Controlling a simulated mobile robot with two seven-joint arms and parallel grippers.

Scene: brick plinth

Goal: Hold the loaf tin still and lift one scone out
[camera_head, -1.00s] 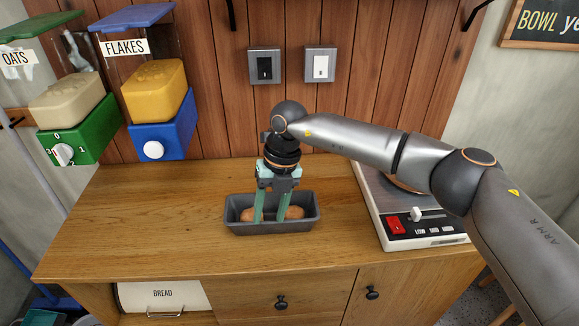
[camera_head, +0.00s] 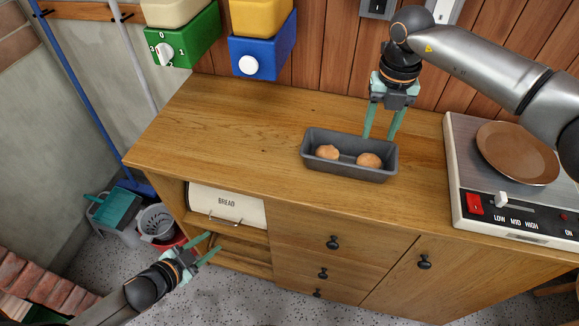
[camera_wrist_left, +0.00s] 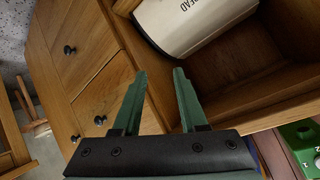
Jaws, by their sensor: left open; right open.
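The dark grey loaf tin (camera_head: 348,172) stands on the wooden counter. Two brown scones lie in it, a left scone (camera_head: 328,152) and a right scone (camera_head: 369,160). My right gripper (camera_head: 380,138) is open and empty, pointing down at the tin's back rim, behind the right scone. I cannot tell whether its fingertips touch the rim. My left gripper (camera_head: 208,248) is open and empty, low in front of the cabinet, well below and left of the tin. In the left wrist view its open fingers (camera_wrist_left: 158,75) point towards the cabinet front; the tin is not in that view.
The bread bin (camera_head: 227,203) sits in the cabinet's open shelf near my left gripper. A hotplate (camera_head: 515,222) with a brown pan (camera_head: 517,153) stands right of the tin. Blue (camera_head: 262,58) and green (camera_head: 185,38) dispensers hang at back left. The counter left of the tin is clear.

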